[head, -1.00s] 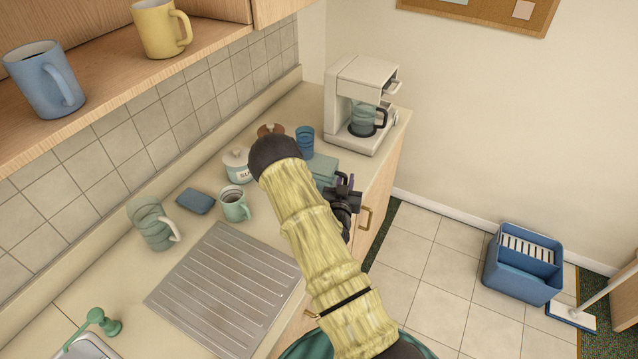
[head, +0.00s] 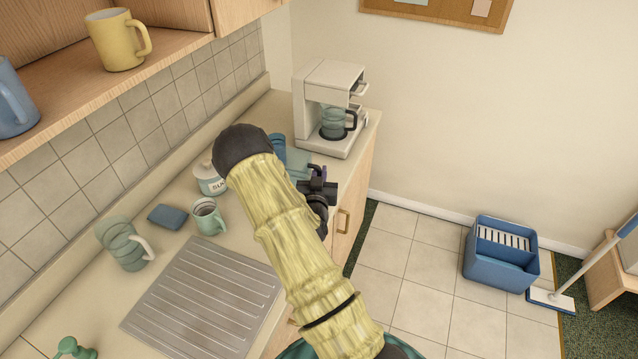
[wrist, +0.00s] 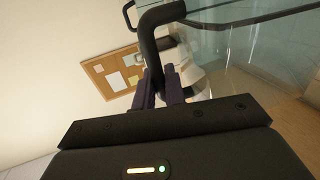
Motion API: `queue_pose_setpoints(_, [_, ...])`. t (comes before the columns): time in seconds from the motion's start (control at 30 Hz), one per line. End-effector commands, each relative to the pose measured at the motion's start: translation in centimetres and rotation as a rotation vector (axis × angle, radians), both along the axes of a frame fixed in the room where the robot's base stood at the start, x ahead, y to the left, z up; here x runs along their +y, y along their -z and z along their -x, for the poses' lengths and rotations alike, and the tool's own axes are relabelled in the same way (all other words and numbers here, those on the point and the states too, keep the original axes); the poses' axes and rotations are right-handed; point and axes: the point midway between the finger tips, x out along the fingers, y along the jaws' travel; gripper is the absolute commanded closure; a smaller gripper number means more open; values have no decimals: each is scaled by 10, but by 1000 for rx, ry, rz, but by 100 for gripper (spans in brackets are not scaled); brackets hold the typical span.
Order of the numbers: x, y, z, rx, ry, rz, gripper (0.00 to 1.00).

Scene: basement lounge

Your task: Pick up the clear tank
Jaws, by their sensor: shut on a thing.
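The clear tank (wrist: 238,42) fills the upper right of the wrist view, with see-through walls and a thick dark handle (wrist: 160,28). My gripper (wrist: 159,88) is shut on that handle. In the head view my gripper (head: 318,188) is at the counter's front edge, partly behind my arm.
A white coffee maker (head: 333,85) with a pot stands at the counter's far end. A blue bucket (head: 500,262) is on the tiled floor.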

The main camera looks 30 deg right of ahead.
Motion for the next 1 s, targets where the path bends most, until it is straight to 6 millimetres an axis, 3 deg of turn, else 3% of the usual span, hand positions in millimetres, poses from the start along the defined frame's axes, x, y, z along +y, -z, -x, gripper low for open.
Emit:
queue_pose_setpoints(0.2, [0,-33,0,-5,2,-2,100])
queue_pose_setpoints(0.4, [0,-51,0,-1,1,0,100])
queue_pose_setpoints(0.97, [0,-54,0,0,1,0,100])
queue_pose_setpoints(1.0, [0,-54,0,0,1,0,90])
